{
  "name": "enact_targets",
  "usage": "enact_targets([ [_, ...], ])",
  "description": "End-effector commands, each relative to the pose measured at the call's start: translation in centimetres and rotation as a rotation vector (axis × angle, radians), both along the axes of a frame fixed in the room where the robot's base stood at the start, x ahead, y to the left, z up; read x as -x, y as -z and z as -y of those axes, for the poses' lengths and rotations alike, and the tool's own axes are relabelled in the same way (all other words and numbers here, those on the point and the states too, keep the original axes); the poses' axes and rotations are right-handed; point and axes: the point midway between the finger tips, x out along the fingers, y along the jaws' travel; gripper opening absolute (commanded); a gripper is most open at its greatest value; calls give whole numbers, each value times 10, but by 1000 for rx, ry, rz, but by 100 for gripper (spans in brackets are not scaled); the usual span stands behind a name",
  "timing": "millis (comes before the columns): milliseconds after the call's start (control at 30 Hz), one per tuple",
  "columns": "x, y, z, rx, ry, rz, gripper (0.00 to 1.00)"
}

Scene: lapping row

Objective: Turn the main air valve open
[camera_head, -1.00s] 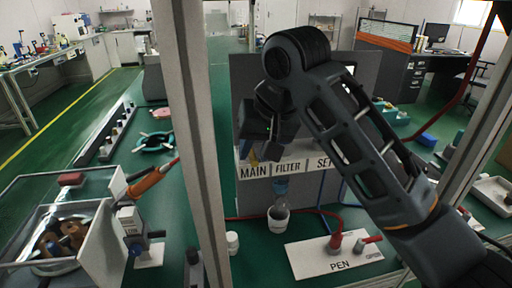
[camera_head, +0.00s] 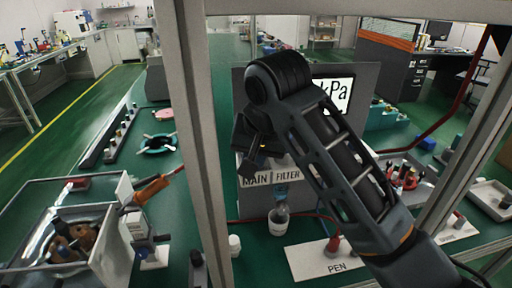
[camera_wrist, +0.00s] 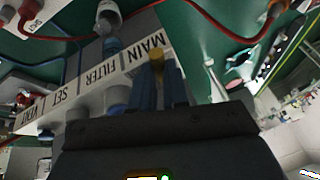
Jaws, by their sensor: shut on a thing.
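The main air valve's yellow handle (camera_wrist: 157,58) shows in the wrist view beside the MAIN label (camera_wrist: 147,52), between the fingertips of my gripper (camera_wrist: 159,82). My gripper is shut on this handle. In the head view my gripper (camera_head: 247,168) is tilted at the left end of the panel, just above the MAIN label (camera_head: 256,181). The valve body is mostly hidden there behind my gripper. The handle's exact angle is hard to tell.
A display reading kPa (camera_head: 338,94) stands behind my arm. A PEN plate (camera_head: 318,262) lies in front. A frame post (camera_head: 205,150) rises left of my gripper.

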Motion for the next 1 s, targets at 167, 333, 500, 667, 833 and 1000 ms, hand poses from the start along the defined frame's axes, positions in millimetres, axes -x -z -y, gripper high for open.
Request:
enact_targets([
  [167,0,-1,-1,-1,47,1,0],
  [333,0,0,-1,1,49,2,0],
  [500,0,0,-1,1,49,2,21],
  [667,0,0,-1,0,48,2,37],
  [833,0,0,-1,1,47,2,40],
  [1000,1,-3,-1,0,47,3,40],
])
